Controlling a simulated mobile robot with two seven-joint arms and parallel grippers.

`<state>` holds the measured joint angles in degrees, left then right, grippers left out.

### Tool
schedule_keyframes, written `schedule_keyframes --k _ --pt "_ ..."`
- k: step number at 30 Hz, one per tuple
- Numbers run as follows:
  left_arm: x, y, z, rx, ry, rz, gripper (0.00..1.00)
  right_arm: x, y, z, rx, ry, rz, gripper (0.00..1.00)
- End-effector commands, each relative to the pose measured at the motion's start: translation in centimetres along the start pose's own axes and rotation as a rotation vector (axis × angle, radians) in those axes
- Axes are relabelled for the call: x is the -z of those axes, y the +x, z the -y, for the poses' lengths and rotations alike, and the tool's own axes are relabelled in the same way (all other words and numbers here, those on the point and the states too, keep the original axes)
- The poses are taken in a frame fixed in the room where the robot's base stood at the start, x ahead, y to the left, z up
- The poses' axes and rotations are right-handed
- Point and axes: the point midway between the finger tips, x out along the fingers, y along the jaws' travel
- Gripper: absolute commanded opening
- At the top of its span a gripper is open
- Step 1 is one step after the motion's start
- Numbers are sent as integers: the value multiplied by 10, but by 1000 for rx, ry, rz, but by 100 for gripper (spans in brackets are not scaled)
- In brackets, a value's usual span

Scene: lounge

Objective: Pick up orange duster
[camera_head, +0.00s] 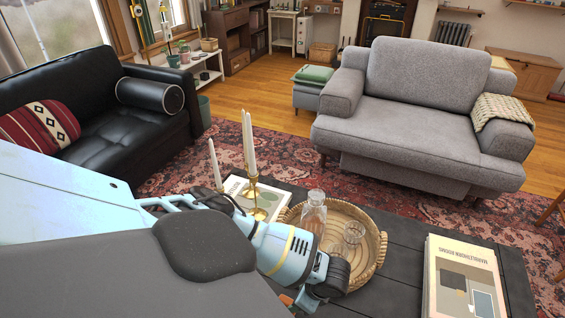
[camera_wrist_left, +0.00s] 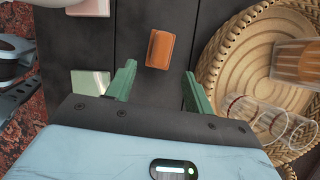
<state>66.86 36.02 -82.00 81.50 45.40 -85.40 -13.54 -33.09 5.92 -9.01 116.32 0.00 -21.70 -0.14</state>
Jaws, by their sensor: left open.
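A small orange-brown block, which looks like the orange duster (camera_wrist_left: 160,49), lies on the dark plank table in the left wrist view. My left gripper (camera_wrist_left: 159,72) is open, with its two green fingers spread. The duster lines up with the gap between the fingertips, just beyond them in the picture. Nothing is between the fingers, and I cannot tell their height above the table. My right gripper is not in view.
A round woven tray (camera_head: 369,264) with a glass bottle (camera_head: 314,212) and glasses stands close to my left arm. Brass candlesticks (camera_head: 254,195) with white candles stand behind the arm. A book (camera_head: 464,280) lies at right. A pale green-and-white block (camera_wrist_left: 90,83) lies left of the fingers.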

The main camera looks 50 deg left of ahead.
Motion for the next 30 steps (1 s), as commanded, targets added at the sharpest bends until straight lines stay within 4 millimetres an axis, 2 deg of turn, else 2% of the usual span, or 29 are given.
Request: schedule_keyframes --k 9,17,23,30 --pt "1 2 -1 -1 1 -1 53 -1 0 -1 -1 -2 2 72" --pt "1 25 -1 -2 1 1 53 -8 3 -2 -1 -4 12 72" --pt "0 30 0 -1 1 0 53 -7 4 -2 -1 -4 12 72" --pt "-2 63 -1 -2 1 1 53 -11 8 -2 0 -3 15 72"
